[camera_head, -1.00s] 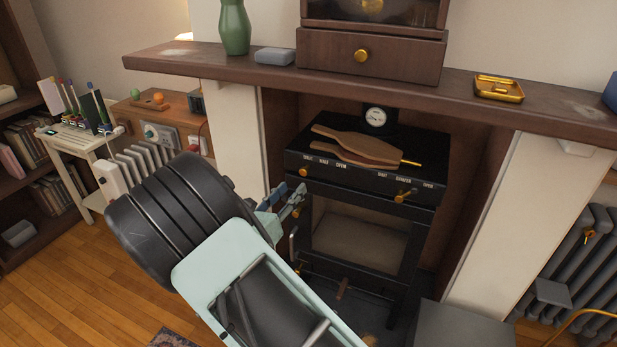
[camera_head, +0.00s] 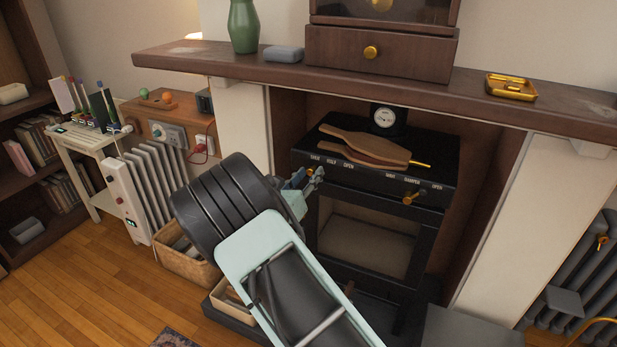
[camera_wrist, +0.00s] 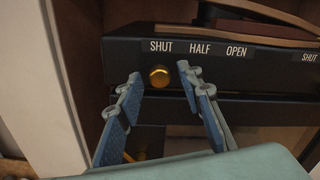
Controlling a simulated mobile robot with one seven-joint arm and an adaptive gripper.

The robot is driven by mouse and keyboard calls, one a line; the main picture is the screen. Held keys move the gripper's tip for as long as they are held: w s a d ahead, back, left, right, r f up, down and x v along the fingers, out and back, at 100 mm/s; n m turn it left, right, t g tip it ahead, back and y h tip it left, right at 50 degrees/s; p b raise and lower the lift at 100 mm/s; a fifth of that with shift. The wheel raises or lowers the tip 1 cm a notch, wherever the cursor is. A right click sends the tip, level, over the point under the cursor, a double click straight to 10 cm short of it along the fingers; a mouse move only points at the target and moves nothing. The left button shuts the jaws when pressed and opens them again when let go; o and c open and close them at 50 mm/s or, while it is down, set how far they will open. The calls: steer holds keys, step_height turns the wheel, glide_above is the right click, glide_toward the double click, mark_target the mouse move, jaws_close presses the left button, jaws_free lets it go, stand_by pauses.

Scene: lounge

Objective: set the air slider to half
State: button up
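The black stove (camera_head: 340,238) stands in the fireplace recess. Its front top edge has a SHUT, HALF, OPEN scale at the left. The round brass air slider knob (camera_wrist: 159,77) sits below the word SHUT in the wrist view. My gripper (camera_wrist: 160,82) is open, with a blue-grey finger on each side of the knob and visible gaps to it. In the head view my gripper (camera_head: 308,180) is at the stove's upper left front, and the knob is mostly hidden there by the fingers.
A second brass knob (camera_head: 414,198) sits under the damper scale on the right. Wooden bellows (camera_head: 365,147) and a round gauge (camera_head: 384,120) are on the stove top. The mantel shelf (camera_head: 400,88) overhangs it. A basket (camera_head: 185,265) stands left of the stove.

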jaws_close()
stand_by(0.3)
steer(key=d, duration=0.1)
steer(key=s+d+p, duration=0.1)
steer(key=d, duration=0.2)
steer(key=shift+s+d, duration=0.35)
steer(key=shift+s, duration=0.05)
jaws_free()
